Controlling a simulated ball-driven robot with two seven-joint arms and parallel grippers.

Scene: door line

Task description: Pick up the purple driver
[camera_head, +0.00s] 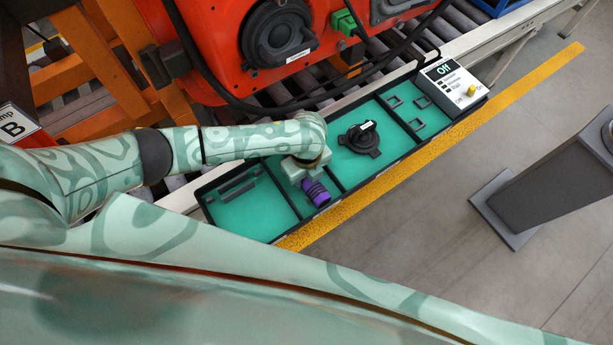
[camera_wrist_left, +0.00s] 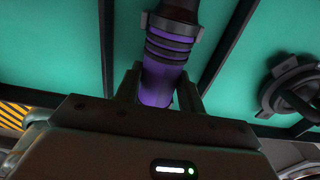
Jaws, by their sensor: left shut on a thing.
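The purple driver (camera_head: 317,192) is in a teal-floored compartment of the long black-edged tray (camera_head: 258,211). Its ribbed purple handle with dark bands also shows in the left wrist view (camera_wrist_left: 168,62). My left gripper (camera_head: 306,178) is over that compartment. In the left wrist view its two fingers (camera_wrist_left: 160,88) are shut on either side of the purple handle. I cannot tell whether the driver touches the tray floor. My right gripper is not in view.
A black round part (camera_head: 362,142) sits in the compartment to the right. A control box (camera_head: 452,84) reading "Off" is at the tray's far end. An orange door panel (camera_head: 215,40) hangs behind, with a black cable. A grey post (camera_head: 550,185) stands at right.

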